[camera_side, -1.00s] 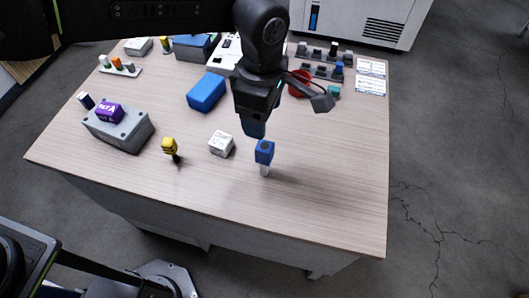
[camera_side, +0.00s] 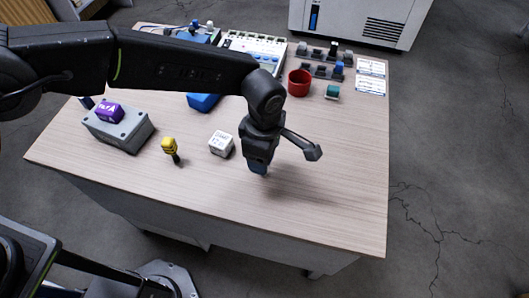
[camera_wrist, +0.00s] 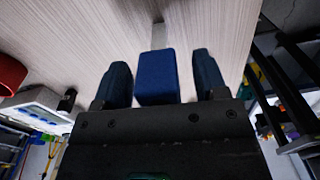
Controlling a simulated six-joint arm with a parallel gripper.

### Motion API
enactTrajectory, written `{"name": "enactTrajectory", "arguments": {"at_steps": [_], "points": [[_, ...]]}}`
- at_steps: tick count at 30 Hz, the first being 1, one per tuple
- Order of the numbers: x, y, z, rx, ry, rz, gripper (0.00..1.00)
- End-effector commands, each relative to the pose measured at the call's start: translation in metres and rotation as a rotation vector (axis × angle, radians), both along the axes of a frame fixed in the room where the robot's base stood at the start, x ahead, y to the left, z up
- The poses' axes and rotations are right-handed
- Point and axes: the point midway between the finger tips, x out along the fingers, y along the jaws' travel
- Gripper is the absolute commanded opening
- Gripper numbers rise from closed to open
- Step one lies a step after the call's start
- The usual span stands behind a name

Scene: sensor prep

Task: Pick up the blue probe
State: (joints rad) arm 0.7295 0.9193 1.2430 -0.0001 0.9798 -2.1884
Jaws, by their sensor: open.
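The blue probe (camera_wrist: 156,78) stands between the two fingers of my gripper in the wrist view. It has a blue block-shaped body and a pale grey tip that meets the wooden table (camera_wrist: 100,32). My gripper (camera_wrist: 158,82) is open, with a finger on either side of the blue body and a visible gap on both sides. In the side view, my gripper (camera_side: 258,168) is low over the table and hides the probe.
A yellow probe (camera_side: 170,148) and a white cube (camera_side: 221,143) stand to the left. A grey box (camera_side: 120,130) carries a purple block (camera_side: 109,111). A red cup (camera_side: 299,83) and a teal block (camera_side: 332,92) are farther back. The table's right front is clear.

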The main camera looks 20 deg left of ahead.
Motion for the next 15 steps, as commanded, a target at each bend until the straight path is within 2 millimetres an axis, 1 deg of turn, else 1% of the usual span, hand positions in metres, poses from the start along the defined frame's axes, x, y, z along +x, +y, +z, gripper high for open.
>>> {"name": "enactTrajectory", "arguments": {"at_steps": [5, 15], "points": [[0.0002, 0.0001, 0.0001, 0.0, 0.0, 0.0, 0.66], [0.0002, 0.0001, 0.0004, 0.0, 0.0, 0.0, 0.33]]}}
